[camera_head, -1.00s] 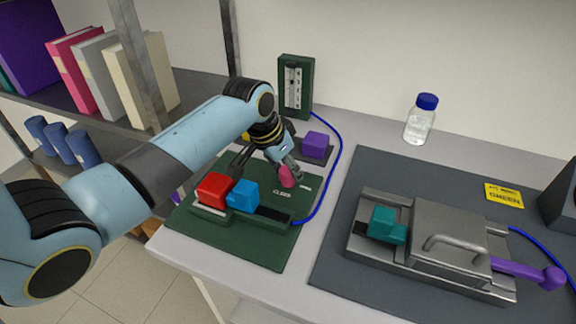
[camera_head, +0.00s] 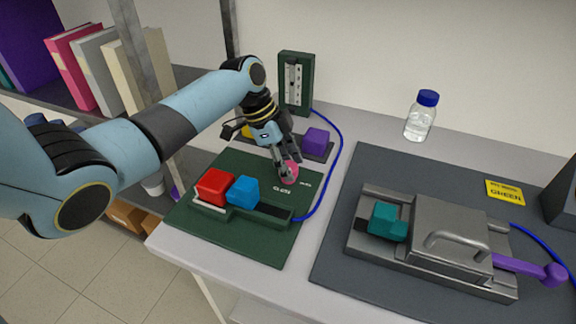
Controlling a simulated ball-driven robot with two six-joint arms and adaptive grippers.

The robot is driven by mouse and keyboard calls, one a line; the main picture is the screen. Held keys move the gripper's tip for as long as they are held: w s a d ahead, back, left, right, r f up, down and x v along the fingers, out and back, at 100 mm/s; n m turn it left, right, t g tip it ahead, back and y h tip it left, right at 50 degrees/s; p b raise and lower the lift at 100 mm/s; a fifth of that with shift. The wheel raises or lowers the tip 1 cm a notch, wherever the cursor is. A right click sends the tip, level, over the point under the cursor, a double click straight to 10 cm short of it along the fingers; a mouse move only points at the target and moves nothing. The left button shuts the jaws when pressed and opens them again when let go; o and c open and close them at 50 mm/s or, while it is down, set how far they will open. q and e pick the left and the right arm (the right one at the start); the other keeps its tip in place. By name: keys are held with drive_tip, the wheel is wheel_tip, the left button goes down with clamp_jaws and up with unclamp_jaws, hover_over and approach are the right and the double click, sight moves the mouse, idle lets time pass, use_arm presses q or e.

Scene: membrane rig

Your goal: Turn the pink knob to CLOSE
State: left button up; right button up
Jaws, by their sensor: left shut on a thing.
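The pink knob (camera_head: 291,172) stands on the dark green board (camera_head: 246,240), behind the blue block. My left gripper (camera_head: 286,177) is shut on the knob from above and behind, and its fingers hide part of it. White lettering on the board lies close to the knob, partly covered and too small to read surely. My right gripper is not in view.
A red block (camera_head: 212,187) and a blue block (camera_head: 243,191) sit in the board's slot just in front. A purple block (camera_head: 317,141) is behind. A metal rig (camera_head: 440,240) with a teal block (camera_head: 387,220) stands right. A capped bottle (camera_head: 421,117) stands at the back.

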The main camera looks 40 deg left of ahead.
use_arm(q)
drive_tip(key=m+b, duration=0.1)
drive_tip(key=m, duration=0.1)
drive_tip(key=m+g+b, duration=0.1)
drive_tip(key=m, duration=0.1)
drive_tip(key=shift+w+f+m+g, duration=0.1)
drive_tip(key=shift+m+g, duration=0.2)
drive_tip(key=shift+m+g+b, duration=0.6)
drive_tip(key=shift+m+b, duration=0.4)
drive_tip(key=shift+m, duration=0.5)
drive_tip(key=o, duration=1.2)
drive_tip(key=shift+c, duration=0.2)
